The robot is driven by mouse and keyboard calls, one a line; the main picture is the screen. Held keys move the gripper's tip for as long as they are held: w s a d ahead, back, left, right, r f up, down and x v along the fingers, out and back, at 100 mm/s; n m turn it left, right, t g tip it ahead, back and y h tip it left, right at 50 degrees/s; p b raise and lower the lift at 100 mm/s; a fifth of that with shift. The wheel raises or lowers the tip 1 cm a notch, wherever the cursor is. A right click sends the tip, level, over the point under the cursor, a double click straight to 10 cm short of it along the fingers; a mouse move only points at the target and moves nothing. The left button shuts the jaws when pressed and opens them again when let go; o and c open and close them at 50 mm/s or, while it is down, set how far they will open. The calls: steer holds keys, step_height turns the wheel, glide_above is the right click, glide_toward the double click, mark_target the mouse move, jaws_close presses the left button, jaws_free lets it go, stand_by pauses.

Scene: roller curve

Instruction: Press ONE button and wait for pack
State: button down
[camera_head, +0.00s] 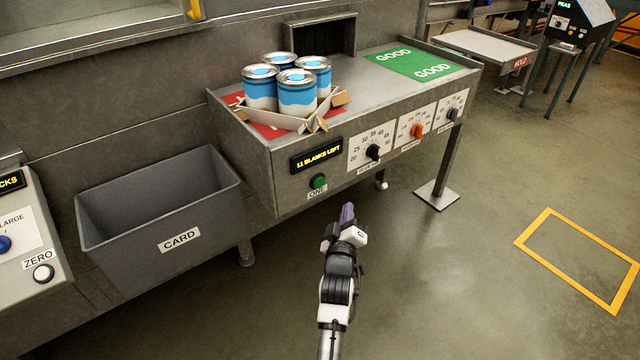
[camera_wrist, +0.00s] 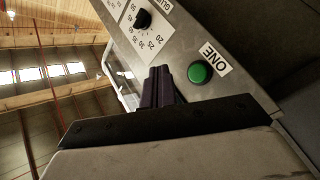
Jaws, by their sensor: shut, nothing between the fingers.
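The green button labelled ONE (camera_head: 318,182) sits on the front panel of the metal packing table (camera_head: 350,90), below a display (camera_head: 316,155) reading "11 BLANKS LEFT". It also shows in the wrist view (camera_wrist: 200,72). My gripper (camera_head: 347,212) is shut and empty, in front of the panel, to the right of and below the button in the head view. In the wrist view its fingers (camera_wrist: 158,85) appear left of the button and apart from it. The pack (camera_head: 322,118), an open cardboard tray holding several blue-and-white cans (camera_head: 297,92), stands on the table's red area.
Three dials (camera_head: 416,131) line the panel right of the display. A green GOOD mat (camera_head: 412,62) lies bare on the table. A grey CARD bin (camera_head: 160,215) stands at left, beside a panel with a ZERO button (camera_head: 43,273). The floor at right is clear.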

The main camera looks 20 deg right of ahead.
mark_target(319, 182)
steer(key=w+a+b, duration=0.3)
steer(key=w+b, duration=0.3)
steer(key=w, duration=0.2)
steer(key=shift+w, duration=0.15)
stand_by(2.0)
steer(key=shift+w+a+b, duration=0.1)
steer(key=shift+w+b, duration=0.25)
